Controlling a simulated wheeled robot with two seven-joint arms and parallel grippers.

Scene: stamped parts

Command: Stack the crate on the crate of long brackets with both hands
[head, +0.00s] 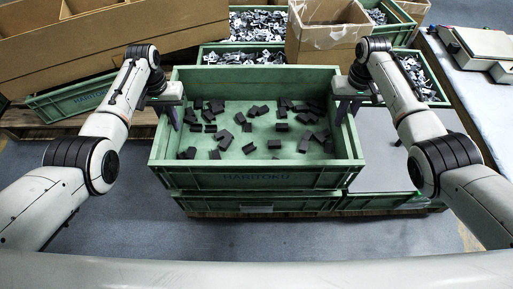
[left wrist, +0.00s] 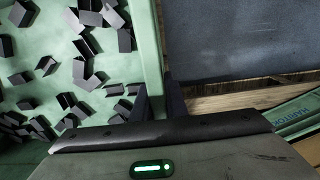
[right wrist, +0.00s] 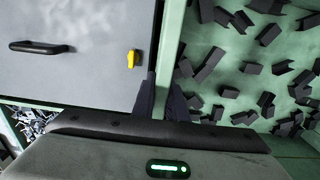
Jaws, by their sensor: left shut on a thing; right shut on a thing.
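A green crate (head: 256,178) holding many small dark bracket pieces is between my two arms. My left gripper (head: 173,113) is shut on its left wall and my right gripper (head: 345,108) on its right wall. The gripped walls also show in the left wrist view (left wrist: 148,45) and the right wrist view (right wrist: 172,42). The crate looks about level. Another green crate (head: 258,204) shows below its front edge; its contents are hidden. I cannot tell whether the two touch or whether the lower one holds long brackets.
Green crates of shiny metal parts (head: 256,27) stand behind, with an open cardboard box (head: 325,35) among them. Large brown cardboard boxes (head: 110,40) are at the back left. A grey panel with a black handle (right wrist: 40,47) lies beside the held crate's right wall.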

